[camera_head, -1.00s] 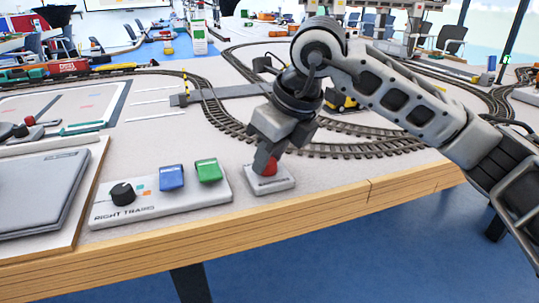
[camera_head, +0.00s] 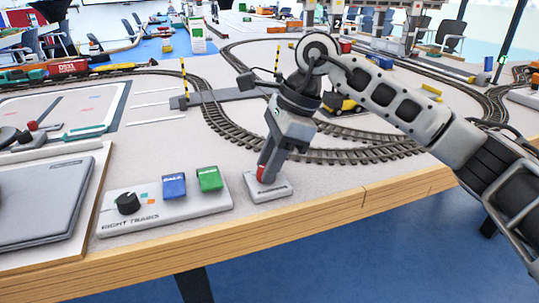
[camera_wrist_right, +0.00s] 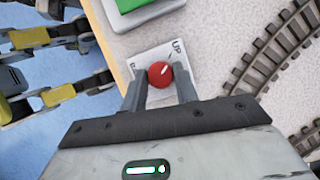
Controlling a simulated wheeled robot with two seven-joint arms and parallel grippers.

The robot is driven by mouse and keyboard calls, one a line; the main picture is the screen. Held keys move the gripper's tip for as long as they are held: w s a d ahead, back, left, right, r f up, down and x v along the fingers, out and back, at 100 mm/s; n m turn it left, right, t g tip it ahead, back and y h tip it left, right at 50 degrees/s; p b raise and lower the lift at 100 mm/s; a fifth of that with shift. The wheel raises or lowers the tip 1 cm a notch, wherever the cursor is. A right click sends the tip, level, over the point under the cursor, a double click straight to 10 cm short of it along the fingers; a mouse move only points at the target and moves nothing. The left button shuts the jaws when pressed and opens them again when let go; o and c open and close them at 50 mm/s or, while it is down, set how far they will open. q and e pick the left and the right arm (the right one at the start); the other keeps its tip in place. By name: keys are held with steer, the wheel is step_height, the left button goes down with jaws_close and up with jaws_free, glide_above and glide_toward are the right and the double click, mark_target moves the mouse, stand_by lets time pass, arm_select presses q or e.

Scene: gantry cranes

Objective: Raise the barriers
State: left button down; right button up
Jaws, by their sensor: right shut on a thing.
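A small pale control box (camera_head: 268,187) with a red knob (camera_head: 262,174) stands near the table's front edge. My right gripper (camera_head: 268,172) is shut on this knob from above. In the right wrist view the knob (camera_wrist_right: 160,74) sits between both fingertips (camera_wrist_right: 160,88), and its white mark points toward the word UP. Two yellow-and-black striped barrier poles, the left barrier (camera_head: 183,76) and the right barrier (camera_head: 277,60), stand upright beside the grey crossing road (camera_head: 225,96). My left gripper is not in view.
A panel marked RIGHT TRAINS (camera_head: 150,214) with a black dial, a blue button (camera_head: 174,186) and a green button (camera_head: 209,178) lies just left of the box. Curved track (camera_head: 340,156) runs behind. A yellow vehicle (camera_head: 343,104) is behind my arm.

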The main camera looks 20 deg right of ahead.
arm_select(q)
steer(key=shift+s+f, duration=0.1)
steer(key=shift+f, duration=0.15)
arm_select(e)
steer(key=shift+n, duration=0.6)
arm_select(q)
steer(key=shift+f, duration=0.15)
arm_select(e)
steer(key=shift+g, duration=0.3)
steer(key=o, duration=1)
steer(key=shift+c, duration=0.2)
arm_select(q)
steer(key=shift+p, duration=0.3)
arm_select(e)
steer(key=shift+w+r, duration=0.1)
